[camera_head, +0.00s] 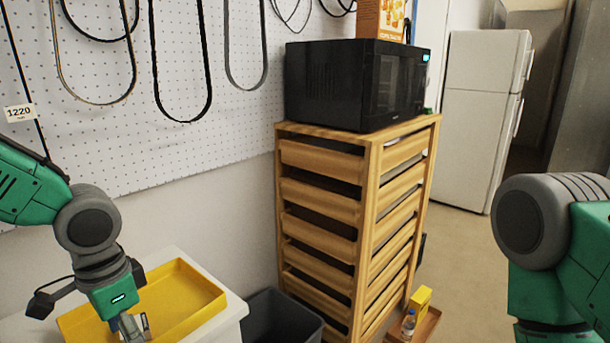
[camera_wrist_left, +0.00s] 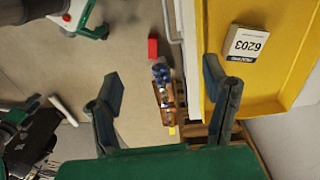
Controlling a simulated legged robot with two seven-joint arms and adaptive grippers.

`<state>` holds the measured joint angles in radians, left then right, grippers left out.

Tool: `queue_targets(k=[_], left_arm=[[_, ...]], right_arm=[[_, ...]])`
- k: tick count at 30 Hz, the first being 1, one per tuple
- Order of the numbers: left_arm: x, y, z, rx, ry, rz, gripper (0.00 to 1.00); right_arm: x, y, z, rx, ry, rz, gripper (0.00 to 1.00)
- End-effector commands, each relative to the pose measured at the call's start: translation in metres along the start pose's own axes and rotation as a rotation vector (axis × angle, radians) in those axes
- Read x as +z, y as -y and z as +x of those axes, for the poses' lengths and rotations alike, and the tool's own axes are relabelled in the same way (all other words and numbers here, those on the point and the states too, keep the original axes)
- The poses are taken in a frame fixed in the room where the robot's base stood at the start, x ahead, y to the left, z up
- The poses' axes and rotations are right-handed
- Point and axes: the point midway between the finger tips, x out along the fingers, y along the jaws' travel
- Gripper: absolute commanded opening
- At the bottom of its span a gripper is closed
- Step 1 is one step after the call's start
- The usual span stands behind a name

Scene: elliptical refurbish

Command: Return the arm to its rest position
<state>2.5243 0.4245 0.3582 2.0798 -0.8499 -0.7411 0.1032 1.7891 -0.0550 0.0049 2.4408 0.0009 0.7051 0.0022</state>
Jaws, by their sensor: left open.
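My left arm comes in from the left in the head view, with its gripper (camera_head: 130,326) low over the yellow tray (camera_head: 205,292) on a white surface. In the left wrist view the left gripper (camera_wrist_left: 162,84) has its two fingers spread wide with nothing between them. The yellow tray (camera_wrist_left: 214,18) is beyond the right finger there and holds a small white box (camera_wrist_left: 245,44) marked 6203. My right arm shows at the right edge of the head view; its gripper is out of frame.
A wooden rack (camera_head: 318,205) carries a black microwave (camera_head: 345,85). A dark grey bin (camera_head: 280,318) stands beside the white table (camera_head: 232,312). A floor tray (camera_head: 428,322) holds a bottle (camera_head: 408,324) and a yellow box (camera_head: 420,299). Belts hang on the pegboard (camera_head: 110,150).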

Motion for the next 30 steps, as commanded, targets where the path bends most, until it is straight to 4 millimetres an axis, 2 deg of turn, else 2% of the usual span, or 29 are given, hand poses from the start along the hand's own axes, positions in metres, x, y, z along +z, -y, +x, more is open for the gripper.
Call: queue_targets(k=[11, 17, 20, 24, 27, 30], left_arm=[[0.01, -0.05, 0.074, 0.145, -0.001, -0.077, 0.68], [0.029, -0.088, 0.134, 0.232, -0.007, -0.193, 0.68], [0.047, -0.108, 0.171, 0.257, -0.008, -0.284, 0.68], [0.093, -0.131, 0.23, 0.219, -0.01, -0.452, 0.68], [0.128, -0.134, 0.259, 0.136, -0.019, -0.541, 0.68], [0.156, -0.131, 0.273, 0.051, -0.028, -0.589, 0.68]], right_arm=[[0.0, 0.0, 0.004, 0.0, -0.001, 0.001, 0.4], [0.0, 0.0, 0.007, 0.0, 0.0, 0.001, 0.4], [0.001, 0.0, 0.009, 0.0, 0.0, 0.0, 0.4], [0.001, 0.0, 0.014, 0.0, 0.0, 0.0, 0.4], [0.001, 0.0, 0.017, 0.0, 0.0, 0.0, 0.4], [0.001, 0.0, 0.018, 0.0, 0.0, 0.0, 0.4]])
